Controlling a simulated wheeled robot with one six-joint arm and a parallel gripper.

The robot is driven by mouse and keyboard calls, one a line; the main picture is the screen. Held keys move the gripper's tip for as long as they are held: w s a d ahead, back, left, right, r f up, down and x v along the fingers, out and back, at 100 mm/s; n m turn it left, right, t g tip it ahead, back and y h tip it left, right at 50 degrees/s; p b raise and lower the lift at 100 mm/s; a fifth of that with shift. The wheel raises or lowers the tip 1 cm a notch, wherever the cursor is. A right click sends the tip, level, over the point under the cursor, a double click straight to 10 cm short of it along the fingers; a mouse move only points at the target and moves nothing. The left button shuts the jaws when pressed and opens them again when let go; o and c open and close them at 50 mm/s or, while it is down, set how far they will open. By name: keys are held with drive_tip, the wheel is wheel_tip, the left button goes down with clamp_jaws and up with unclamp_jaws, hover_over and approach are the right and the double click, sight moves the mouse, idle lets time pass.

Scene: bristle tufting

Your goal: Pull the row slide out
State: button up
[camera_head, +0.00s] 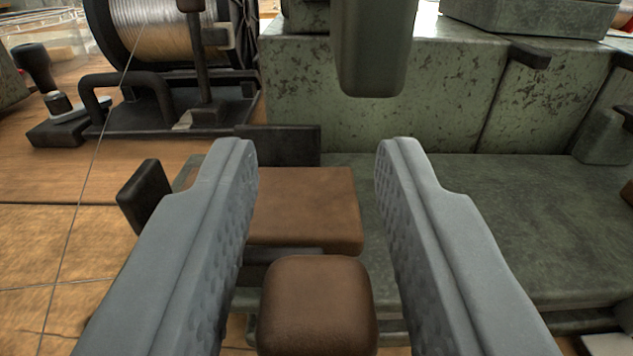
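A brown block with rounded edges (318,303), knob-like, lies low in the middle of the view, between the fingers of my gripper (317,160). The gripper is open, with a finger on each side and visible gaps to the block. Behind it lies a flat brown plate (305,205) on the green machine, with a dark bar between the two. I cannot tell for sure which of these belongs to the row slide. The left finger hides part of the plate's left side.
The worn green machine body (390,110) fills the back and right, with a rounded green post (373,45) hanging above the plate. A wire spool (165,30) on a black stand is at the back left. A wire runs down across the wooden bench (50,215). A black tab (147,197) stands left.

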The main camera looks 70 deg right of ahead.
clamp_jaws()
drive_tip(key=s+d, duration=0.1)
drive_tip(key=s, duration=0.2)
drive_tip(key=s+d, duration=0.1)
drive_tip(key=s, duration=0.3)
drive_tip(key=s+d, duration=0.2)
drive_tip(key=s, duration=0.1)
drive_tip(key=shift+s, duration=0.4)
drive_tip(key=shift+s+f, duration=0.1)
drive_tip(key=shift+s, duration=0.25)
drive_tip(key=shift+o, duration=1.5)
unclamp_jaws()
drive_tip(key=shift+s+d, duration=0.1)
drive_tip(key=shift+s, duration=0.05)
drive_tip(key=v, duration=1.7)
drive_tip(key=shift+a, duration=0.2)
